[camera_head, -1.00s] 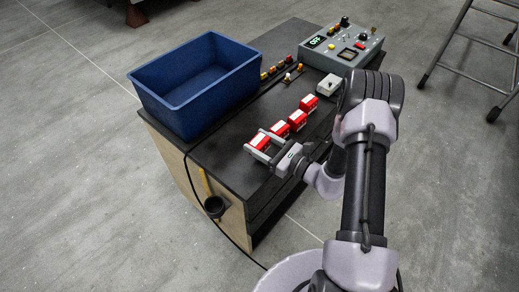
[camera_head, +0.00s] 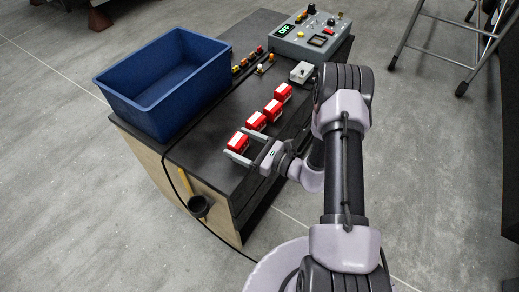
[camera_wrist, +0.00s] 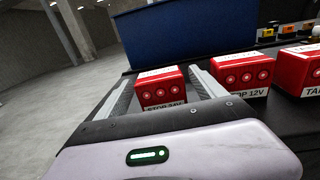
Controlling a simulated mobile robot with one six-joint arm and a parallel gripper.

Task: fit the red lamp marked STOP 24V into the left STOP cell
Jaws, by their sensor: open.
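The red lamp marked STOP 24V (camera_wrist: 160,87) stands upright between the two fingers of my gripper (camera_wrist: 166,84) in the wrist view, its label partly hidden by the gripper body. In the head view this lamp (camera_head: 238,141) is the nearest of a row of red lamps on the dark bench top. My gripper (camera_head: 239,146) is open around it, with one finger on each side. The lamp marked STOP 12V (camera_wrist: 240,75) stands just right of the right finger. I cannot make out the left STOP cell in either view.
Another red lamp (camera_wrist: 301,70) stands further right. A blue bin (camera_head: 170,104) fills the bench's left side. A grey control box (camera_head: 310,35), a small light box (camera_head: 302,72) and small coloured parts (camera_head: 240,65) lie toward the back. A stepladder (camera_head: 425,45) stands on the floor behind right.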

